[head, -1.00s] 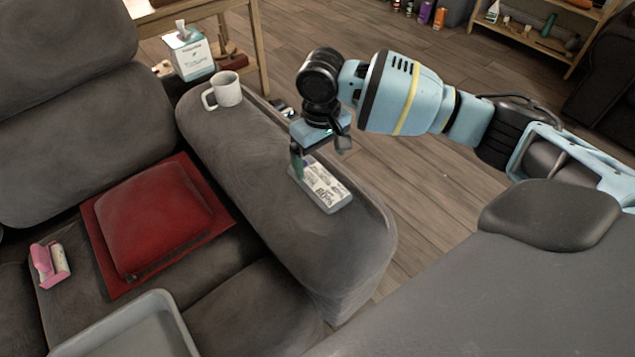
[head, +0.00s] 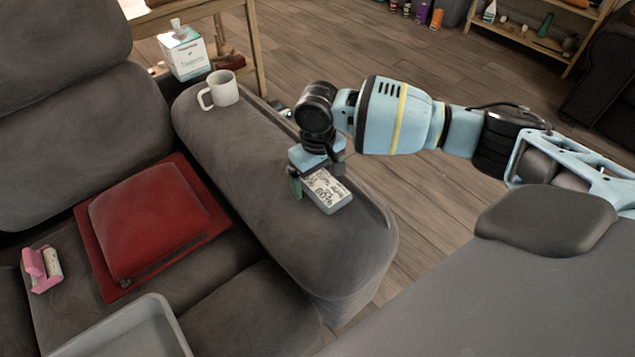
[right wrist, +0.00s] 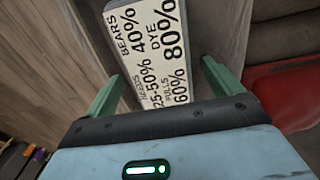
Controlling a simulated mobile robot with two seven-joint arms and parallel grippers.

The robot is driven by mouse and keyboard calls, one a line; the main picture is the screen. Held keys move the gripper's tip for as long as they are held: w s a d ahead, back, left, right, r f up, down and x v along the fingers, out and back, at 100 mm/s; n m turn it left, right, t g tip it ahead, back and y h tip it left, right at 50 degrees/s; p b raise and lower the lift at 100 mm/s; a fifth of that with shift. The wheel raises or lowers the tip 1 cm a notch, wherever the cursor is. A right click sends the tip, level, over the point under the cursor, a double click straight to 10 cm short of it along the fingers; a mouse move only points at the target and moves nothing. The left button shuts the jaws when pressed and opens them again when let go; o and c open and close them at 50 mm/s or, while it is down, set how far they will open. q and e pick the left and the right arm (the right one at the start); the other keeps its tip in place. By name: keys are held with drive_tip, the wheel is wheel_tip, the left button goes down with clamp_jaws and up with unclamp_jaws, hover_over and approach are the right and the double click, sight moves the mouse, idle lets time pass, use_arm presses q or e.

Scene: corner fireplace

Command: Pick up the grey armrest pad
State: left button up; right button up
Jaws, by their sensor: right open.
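A small grey block-like pad (head: 330,194) with a white printed top lies on the sofa's right armrest (head: 270,165). In the right wrist view the pad (right wrist: 152,45) shows its black lettering and percentages, and its near end is hidden by the gripper body. My right gripper (head: 317,180) is open at the far end of the pad. In the wrist view its two green fingers (right wrist: 160,82) stand on either side of the pad, with a gap to it on both sides. My left gripper is not in view.
A white mug (head: 222,88) stands further back on the armrest. A red cushion (head: 145,225), a pink-and-white item (head: 42,268) and a grey tray (head: 150,312) are on the seat. A tissue box (head: 185,55) stands behind. Open wooden floor lies right of the sofa.

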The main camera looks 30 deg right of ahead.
sight(317, 179)
drive_tip(key=c, duration=1.1)
drive_tip(key=shift+r, duration=0.1)
drive_tip(key=shift+r, duration=0.5)
wheel_tip(317, 179, up, 2)
drive_tip(key=shift+r+p, duration=0.25)
drive_tip(key=shift+p, duration=0.3)
drive_tip(key=s+a+p, duration=0.1)
drive_tip(key=s+a, duration=0.1)
drive_tip(key=s, duration=0.2)
drive_tip(key=s+a+r+p, duration=0.1)
drive_tip(key=s+a, duration=0.1)
drive_tip(key=s, duration=0.3)
drive_tip(key=s+a+p, duration=0.1)
drive_tip(key=s+a, duration=0.2)
drive_tip(key=s, duration=0.2)
drive_tip(key=shift+s+r, duration=0.2)
